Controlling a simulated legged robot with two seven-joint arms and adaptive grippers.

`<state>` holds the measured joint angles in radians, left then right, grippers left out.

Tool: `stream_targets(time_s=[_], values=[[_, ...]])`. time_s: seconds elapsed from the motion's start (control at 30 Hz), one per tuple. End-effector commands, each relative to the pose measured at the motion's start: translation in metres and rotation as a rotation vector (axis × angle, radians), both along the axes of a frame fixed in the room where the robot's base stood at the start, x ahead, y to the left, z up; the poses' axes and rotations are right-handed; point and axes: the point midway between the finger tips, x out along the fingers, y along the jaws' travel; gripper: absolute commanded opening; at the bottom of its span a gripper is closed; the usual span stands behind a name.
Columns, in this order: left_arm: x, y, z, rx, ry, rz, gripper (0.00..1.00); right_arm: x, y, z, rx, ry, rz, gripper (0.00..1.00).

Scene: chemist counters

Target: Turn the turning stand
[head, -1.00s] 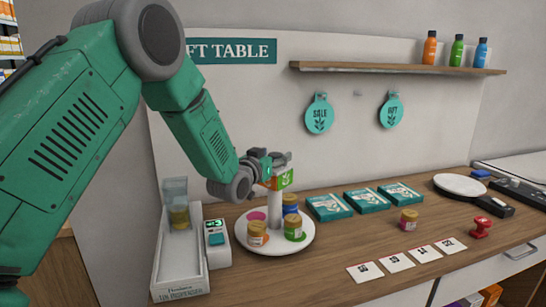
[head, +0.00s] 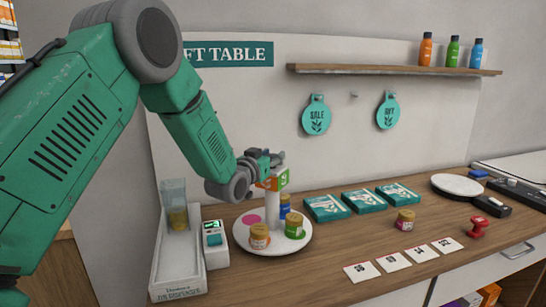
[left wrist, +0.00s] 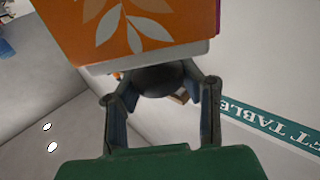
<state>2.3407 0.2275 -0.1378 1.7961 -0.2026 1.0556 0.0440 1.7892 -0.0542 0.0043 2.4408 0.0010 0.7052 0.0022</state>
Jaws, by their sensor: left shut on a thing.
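The turning stand (head: 269,248) is a round white disc on the counter at centre left, with a white post and orange and green panels (head: 283,179) at its top. Jars with blue (head: 285,210), green (head: 295,229) and pinkish (head: 259,241) bodies stand on the disc, beside a magenta spot (head: 251,219). My left gripper (head: 268,162) is shut at the top of the post. In the left wrist view, the gripper (left wrist: 165,90) has its fingers around a dark rounded part, and an orange leaf-patterned panel (left wrist: 135,30) fills the top. My right gripper is out of view.
A white dispenser (head: 177,280) and a small device (head: 215,243) stand close left of the disc. Teal boxes (head: 327,208), a loose jar (head: 405,220), price cards (head: 362,271) and a red stamp (head: 478,227) lie to the right. A shelf (head: 395,70) hangs above.

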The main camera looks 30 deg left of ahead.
Motion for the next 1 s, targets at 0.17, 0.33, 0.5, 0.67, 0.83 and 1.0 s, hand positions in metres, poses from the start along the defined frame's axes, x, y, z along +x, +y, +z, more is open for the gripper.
stream_targets(time_s=[0.17,0.33,0.5,0.67,0.83,1.0], values=[[-0.0018,-0.0012,-0.0087,-0.003,0.019,-0.001,0.0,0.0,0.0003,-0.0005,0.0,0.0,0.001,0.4],[-0.002,-0.0006,-0.0101,-0.003,0.022,0.0,0.0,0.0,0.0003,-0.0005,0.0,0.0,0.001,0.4],[-0.0022,-0.0014,-0.0107,-0.003,0.023,-0.001,0.0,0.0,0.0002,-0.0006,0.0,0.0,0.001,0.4],[-0.0021,-0.0019,-0.0107,-0.003,0.023,-0.002,0.0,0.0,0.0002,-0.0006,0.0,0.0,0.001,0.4],[-0.002,-0.0017,-0.0107,-0.003,0.023,-0.002,0.0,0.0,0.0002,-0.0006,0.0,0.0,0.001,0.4],[-0.0018,-0.0016,-0.0081,-0.002,0.017,-0.002,0.58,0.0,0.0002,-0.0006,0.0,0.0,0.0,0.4]])
